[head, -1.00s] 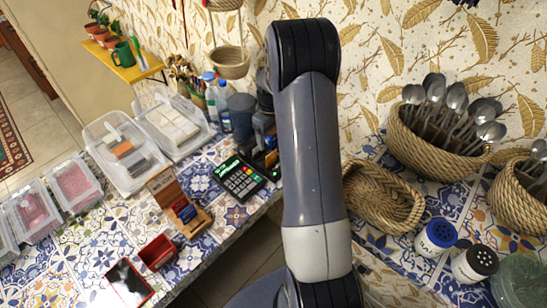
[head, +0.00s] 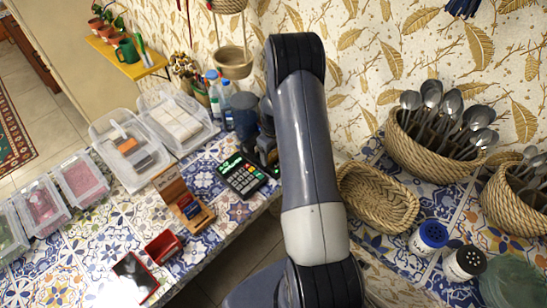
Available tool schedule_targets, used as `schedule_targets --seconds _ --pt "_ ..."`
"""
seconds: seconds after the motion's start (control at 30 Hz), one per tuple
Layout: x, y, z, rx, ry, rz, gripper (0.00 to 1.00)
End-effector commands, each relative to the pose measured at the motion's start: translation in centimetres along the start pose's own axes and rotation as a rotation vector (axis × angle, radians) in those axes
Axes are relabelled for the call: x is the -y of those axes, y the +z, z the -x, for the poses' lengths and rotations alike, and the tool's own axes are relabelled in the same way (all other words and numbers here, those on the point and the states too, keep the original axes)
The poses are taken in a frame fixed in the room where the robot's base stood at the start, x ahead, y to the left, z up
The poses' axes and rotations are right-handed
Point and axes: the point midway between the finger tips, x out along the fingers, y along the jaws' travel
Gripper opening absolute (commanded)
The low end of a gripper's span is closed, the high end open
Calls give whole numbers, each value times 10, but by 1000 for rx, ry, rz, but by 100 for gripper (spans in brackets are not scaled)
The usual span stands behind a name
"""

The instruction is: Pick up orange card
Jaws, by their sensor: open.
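An orange piece (head: 127,145), which looks like a card or a stack of cards, lies in a clear plastic bin (head: 104,128) on the left tiled counter, beside dark and pale pieces. It is too small to tell which. A wooden holder (head: 170,187) with blue and red cards stands nearer, to the right of that bin. My gripper (head: 266,160) is open, low over the counter by the card reader, well right of the orange piece. My arm partly hides it, and I see nothing held.
A card reader (head: 241,175) lies left of my gripper. Bottles (head: 214,92) stand behind it. A red open box (head: 162,247) and a dark red-edged tray (head: 135,278) are in front. A wicker basket (head: 378,196) and spoon baskets (head: 437,150) stand on the right counter.

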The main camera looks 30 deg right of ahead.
Motion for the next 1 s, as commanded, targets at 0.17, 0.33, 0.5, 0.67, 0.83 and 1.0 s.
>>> schedule_targets --seconds 0.17,0.33,0.5,0.67,0.83,1.0 --pt "0 0 0 0 0 0 67" --pt "0 0 0 0 0 0 53" --pt "0 0 0 0 0 0 39" --pt "0 0 0 0 0 0 27" --pt "0 0 1 0 0 0 24" --pt "-1 -1 8 -3 2 0 24"
